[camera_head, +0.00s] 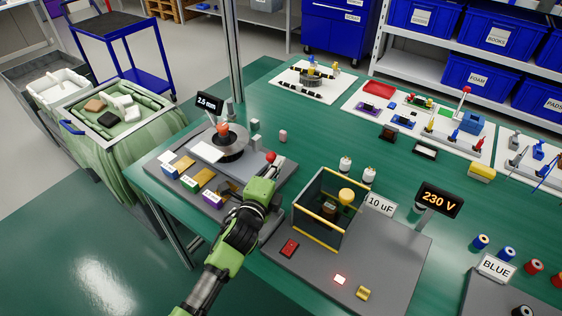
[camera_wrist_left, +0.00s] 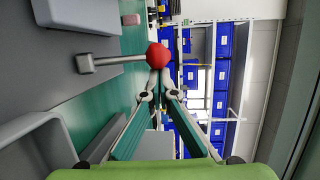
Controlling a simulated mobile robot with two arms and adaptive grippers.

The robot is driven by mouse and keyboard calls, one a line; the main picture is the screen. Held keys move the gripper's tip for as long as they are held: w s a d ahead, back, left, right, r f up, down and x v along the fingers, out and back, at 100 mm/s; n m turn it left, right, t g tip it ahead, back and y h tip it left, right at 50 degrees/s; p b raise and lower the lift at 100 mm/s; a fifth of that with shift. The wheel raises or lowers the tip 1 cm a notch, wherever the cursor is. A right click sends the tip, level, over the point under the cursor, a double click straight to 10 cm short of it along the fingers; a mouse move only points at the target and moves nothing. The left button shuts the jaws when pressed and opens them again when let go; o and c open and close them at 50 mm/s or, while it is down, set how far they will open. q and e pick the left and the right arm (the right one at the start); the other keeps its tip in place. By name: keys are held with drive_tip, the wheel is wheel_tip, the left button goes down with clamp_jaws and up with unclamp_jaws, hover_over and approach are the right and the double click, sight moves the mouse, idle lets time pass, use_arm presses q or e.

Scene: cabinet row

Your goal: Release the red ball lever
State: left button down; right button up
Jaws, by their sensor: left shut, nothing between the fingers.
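The red ball lever (camera_head: 271,157) stands at the right edge of a grey fixture plate on the green table. In the left wrist view its red ball (camera_wrist_left: 158,55) sits on a thin metal rod that runs left to a small grey block. My left gripper (camera_head: 269,169) is at the ball, its arm reaching up from the bottom of the head view. In the left wrist view its fingertips (camera_wrist_left: 160,72) come together right at the ball's lower edge, with nothing between them. I cannot tell whether they touch the ball. My right gripper is not in view.
The fixture plate (camera_head: 170,205) also carries small coloured blocks and a round disc with an orange part (camera_head: 222,128). A clear-sided box with yellow edges (camera_head: 310,215) stands close to the right of my gripper. A 230 V display (camera_head: 440,200) is farther right.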

use_arm(q)
drive_tip(key=shift+s+a+r+p, duration=0.1)
drive_tip(key=shift+s+a+p, duration=0.35)
drive_tip(key=shift+s, duration=0.15)
drive_tip(key=shift+s+a+p, duration=0.3)
drive_tip(key=shift+s+a, duration=0.35)
drive_tip(key=shift+s, duration=0.2)
drive_tip(key=shift+s+a+f, duration=0.6)
drive_tip(key=shift+s, duration=0.15)
drive_tip(key=shift+s+a+f, duration=0.15)
drive_tip(key=shift+s+a, duration=0.05)
idle(1.3)
idle(2.0)
drive_tip(key=v, duration=1.2)
drive_tip(key=shift+d, duration=0.15)
